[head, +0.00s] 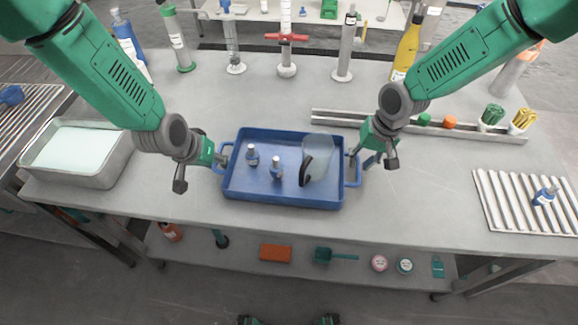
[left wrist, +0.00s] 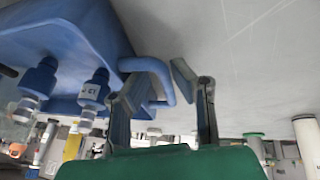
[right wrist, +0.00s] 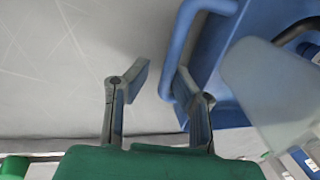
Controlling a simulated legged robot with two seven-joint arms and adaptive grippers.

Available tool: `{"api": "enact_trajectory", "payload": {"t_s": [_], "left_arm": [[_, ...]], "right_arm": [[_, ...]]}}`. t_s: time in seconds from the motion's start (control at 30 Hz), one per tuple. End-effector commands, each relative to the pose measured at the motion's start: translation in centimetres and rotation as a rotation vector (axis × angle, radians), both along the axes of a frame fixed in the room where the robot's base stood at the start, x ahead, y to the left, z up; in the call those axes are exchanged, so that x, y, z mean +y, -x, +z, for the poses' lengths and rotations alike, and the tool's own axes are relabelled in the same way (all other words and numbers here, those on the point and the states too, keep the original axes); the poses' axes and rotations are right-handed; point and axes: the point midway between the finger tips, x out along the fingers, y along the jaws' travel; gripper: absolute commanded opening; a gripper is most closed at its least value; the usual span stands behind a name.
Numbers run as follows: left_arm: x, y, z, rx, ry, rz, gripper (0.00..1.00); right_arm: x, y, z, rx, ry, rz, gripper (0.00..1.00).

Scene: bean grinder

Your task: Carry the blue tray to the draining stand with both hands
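The blue tray (head: 262,196) sits level on the grey table, with a loop handle at each end. It holds two small blue bottles and a clear jug with a black handle (head: 316,170). My left gripper (head: 221,160) is open at the left handle; in the left wrist view its fingers (left wrist: 155,88) straddle the handle bar (left wrist: 160,70). My right gripper (head: 368,160) is open at the right handle; in the right wrist view the bar (right wrist: 179,50) passes between or beside its fingers (right wrist: 160,78). A ribbed white draining stand (head: 500,205) lies at the right.
A blue bottle (head: 545,195) lies on the ribbed stand. A metal rail (head: 330,117) with small coloured items runs behind the tray. A metal basin (head: 105,172) stands at the left. Several tall bottles and cylinders line the back. The table between tray and stand is clear.

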Motion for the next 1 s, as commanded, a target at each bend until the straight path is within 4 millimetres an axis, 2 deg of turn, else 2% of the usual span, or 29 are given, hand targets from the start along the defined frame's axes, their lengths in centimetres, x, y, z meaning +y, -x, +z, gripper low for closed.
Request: {"api": "enact_trajectory", "payload": {"t_s": [0.13, 0.4, 0.47, 0.5, 1.0], "left_arm": [[-0.03, -0.22, -0.67, 0.001, 0.002, 0.001, 0.20], [-0.20, -0.28, -0.67, 0.000, -0.001, 0.001, 0.20], [-0.22, -0.29, -0.66, 0.000, -0.001, 0.000, 0.03], [-0.24, -0.29, -0.65, 0.000, -0.001, 0.000, 0.00], [-0.19, -0.35, -0.18, -0.002, -0.001, 0.001, 0.00]], "right_arm": [[0.31, -0.05, -0.61, -0.002, 0.000, 0.001, 0.20], [0.16, -0.04, -0.72, -0.001, -0.002, 0.001, 0.20], [0.14, -0.05, -0.73, -0.001, -0.002, 0.001, 0.02], [0.11, -0.04, -0.73, -0.001, -0.002, 0.001, 0.00], [0.11, -0.06, -0.28, -0.001, -0.001, 0.000, 0.00]]}}
